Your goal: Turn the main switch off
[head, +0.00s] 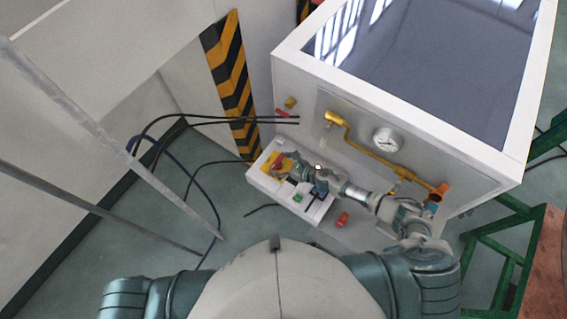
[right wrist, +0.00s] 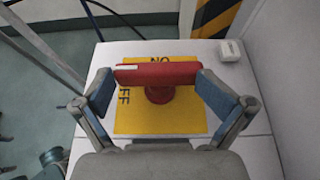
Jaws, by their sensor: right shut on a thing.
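The main switch is a red bar handle (right wrist: 158,73) on a round red base, mounted on a yellow plate (right wrist: 160,122). The plate has ON lettering at its far edge and OFF lettering at its left, partly covered by the handle. The handle lies crosswise in the right wrist view, its white-marked end at the left, by the OFF lettering. My right gripper (right wrist: 171,88) is shut on the handle, one finger at each end. In the head view my right gripper (head: 287,166) is over the yellow plate (head: 270,162) on the white control box (head: 262,183). My left gripper is out of view.
The generator cabinet (head: 285,75) stands behind the box, with a gauge (head: 386,139) and brass pipe (head: 350,139) on its front. A green button (head: 297,198) is on the box. Black cables (head: 205,119) run at the left. A green frame (head: 483,237) stands at the right.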

